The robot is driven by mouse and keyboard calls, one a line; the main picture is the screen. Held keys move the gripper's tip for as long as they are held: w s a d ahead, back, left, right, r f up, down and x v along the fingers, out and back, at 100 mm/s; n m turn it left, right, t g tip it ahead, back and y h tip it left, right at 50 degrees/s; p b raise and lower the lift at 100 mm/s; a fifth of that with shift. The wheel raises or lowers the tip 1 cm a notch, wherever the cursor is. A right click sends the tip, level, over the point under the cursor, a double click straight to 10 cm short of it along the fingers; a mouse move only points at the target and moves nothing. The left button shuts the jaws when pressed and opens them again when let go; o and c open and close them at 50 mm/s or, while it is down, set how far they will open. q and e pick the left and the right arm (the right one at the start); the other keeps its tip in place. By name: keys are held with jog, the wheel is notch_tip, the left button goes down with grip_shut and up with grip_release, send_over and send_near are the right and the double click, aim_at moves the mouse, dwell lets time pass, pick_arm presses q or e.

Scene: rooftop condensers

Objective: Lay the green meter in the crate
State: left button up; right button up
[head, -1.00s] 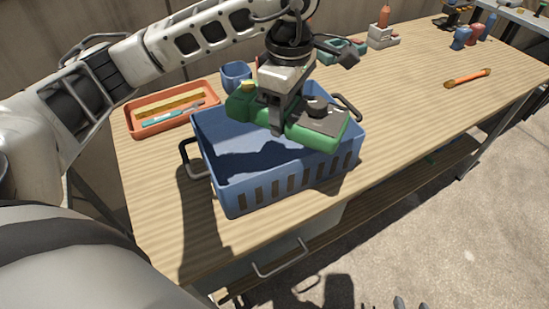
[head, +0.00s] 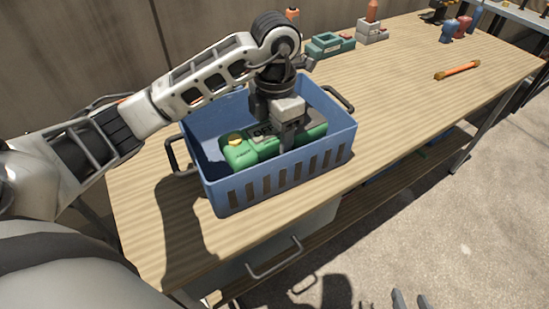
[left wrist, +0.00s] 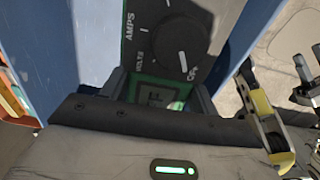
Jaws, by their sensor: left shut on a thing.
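The green meter (head: 243,154) has a dark face and a yellow knob or button. It lies low inside the blue crate (head: 268,187), within its walls, roughly level. My left gripper (head: 287,140) reaches down into the crate and is shut on the meter's middle. In the left wrist view the meter's dark dial face (left wrist: 180,50) shows AMPS, VOLTS and OFF marks, with green body between the fingers (left wrist: 160,92). Whether the meter touches the crate floor is hidden. My right gripper (head: 411,301) shows only its two fingertips at the bottom edge, apart and empty.
The crate stands on a wooden bench (head: 400,120) with its handles (head: 338,98) at the sides. The bench right of the crate is clear.

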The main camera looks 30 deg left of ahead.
pick_arm(q)
notch_tip(320, 180, down, 3)
jog(key=shift+r, duration=0.1)
jog(key=shift+f, duration=2.25)
jog(key=o, duration=0.9)
jog(key=shift+f, duration=0.25)
jog(key=shift+o, duration=0.6)
jog(key=shift+r, duration=0.1)
